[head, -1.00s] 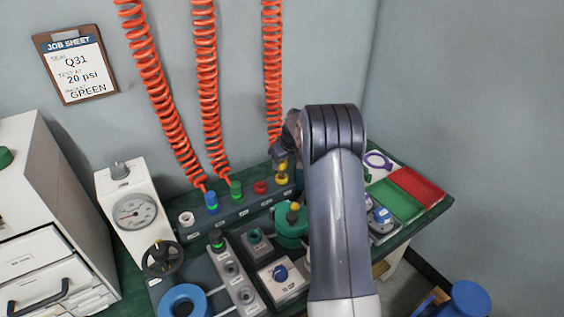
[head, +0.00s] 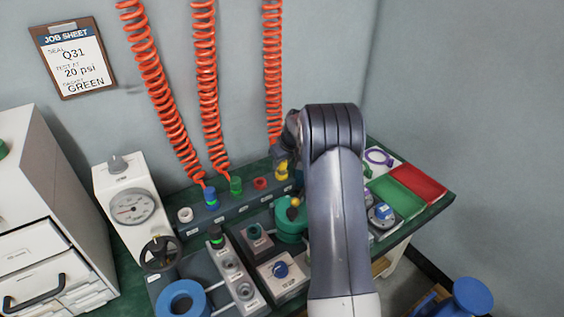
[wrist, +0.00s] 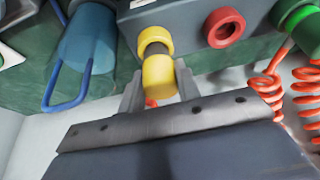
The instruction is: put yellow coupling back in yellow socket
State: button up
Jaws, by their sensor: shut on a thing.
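My gripper (wrist: 158,92) is shut on the yellow coupling (wrist: 160,77), which also shows beside my arm in the head view (head: 282,166). The yellow socket (wrist: 155,38) is a yellow ring on the grey strip. The coupling is lined up with the socket, with a short dark section between the two yellow parts in the wrist view. I cannot tell how deep the coupling sits. My arm hides much of the gripper in the head view.
A red socket (wrist: 224,27) is beside the yellow one, then a green coupling (wrist: 303,22) on an orange coiled hose. A blue coupling (head: 210,196) stands further left in the head view. A blue cylinder with a looped handle (wrist: 84,45) is at left in the wrist view.

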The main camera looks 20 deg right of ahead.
jog(key=shift+f, duration=0.25)
jog(key=o, duration=1.1)
jog(key=shift+r, duration=0.1)
jog(key=a+v, duration=0.1)
jog(key=v, duration=0.9)
jog(key=shift+d+r+p, duration=0.3)
jog(key=shift+d+p, duration=0.1)
jog(key=shift+d, duration=0.05)
jog(key=shift+s, duration=0.15)
jog(key=b+x, duration=0.1)
jog(key=x, duration=0.9)
jog(key=shift+f, duration=0.35)
jog(key=shift+r+p, duration=0.3)
jog(key=shift+r, duration=0.05)
